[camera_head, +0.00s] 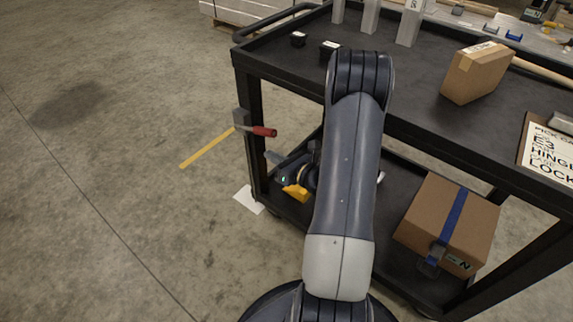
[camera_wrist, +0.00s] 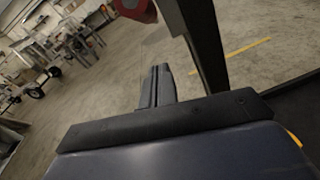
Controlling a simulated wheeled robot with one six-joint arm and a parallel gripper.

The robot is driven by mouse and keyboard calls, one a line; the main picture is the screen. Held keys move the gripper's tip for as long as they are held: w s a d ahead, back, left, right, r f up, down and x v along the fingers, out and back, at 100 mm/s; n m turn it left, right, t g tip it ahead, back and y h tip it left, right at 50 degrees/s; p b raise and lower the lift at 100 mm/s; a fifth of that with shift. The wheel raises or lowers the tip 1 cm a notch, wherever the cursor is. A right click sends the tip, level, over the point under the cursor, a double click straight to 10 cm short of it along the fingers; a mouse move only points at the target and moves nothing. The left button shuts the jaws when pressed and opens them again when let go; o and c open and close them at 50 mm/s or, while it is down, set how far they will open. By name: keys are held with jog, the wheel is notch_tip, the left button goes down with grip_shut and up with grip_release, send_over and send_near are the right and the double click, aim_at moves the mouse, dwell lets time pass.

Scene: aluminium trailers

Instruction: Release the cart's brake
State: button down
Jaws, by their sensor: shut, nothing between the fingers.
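The black cart (camera_head: 420,128) stands with a grey bracket (camera_head: 240,119) on its left corner leg. A brake lever with a red handle (camera_head: 264,131) sticks out to the right from that bracket, roughly level. The red handle also shows, cut off, at the top edge of the wrist view (camera_wrist: 136,9). My gripper (camera_head: 269,154) is just below the handle in the head view, mostly hidden by my arm. In the wrist view my gripper's fingers (camera_wrist: 160,68) are together and empty, apart from the handle and beside the cart's dark leg (camera_wrist: 202,45).
A cardboard box with a blue strap (camera_head: 448,222) and a yellow object (camera_head: 296,192) are on the lower shelf. A smaller box (camera_head: 477,72) and a sign (camera_head: 548,150) are on top. Floor to the left is clear, with a yellow line (camera_head: 207,147).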

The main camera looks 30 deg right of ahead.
aim_at(268, 131)
jog(key=shift+w+d+r, duration=0.1)
jog(key=shift+w+r, duration=0.1)
jog(key=shift+r, duration=0.4)
jog(key=shift+w+r, duration=0.25)
jog(key=shift+r, duration=0.4)
jog(key=shift+w+d+r, duration=0.1)
jog(key=shift+w+r, duration=0.1)
jog(key=shift+r, duration=0.4)
jog(key=r+p, duration=0.2)
jog(key=p, duration=0.1)
jog(key=r+g+p, duration=0.1)
jog(key=shift+w+a, duration=0.15)
jog(key=shift+w, duration=0.1)
jog(key=shift+w+a+r+h+p, duration=0.1)
jog(key=shift+w+r+h+p, duration=0.2)
jog(key=shift+r+p, duration=0.3)
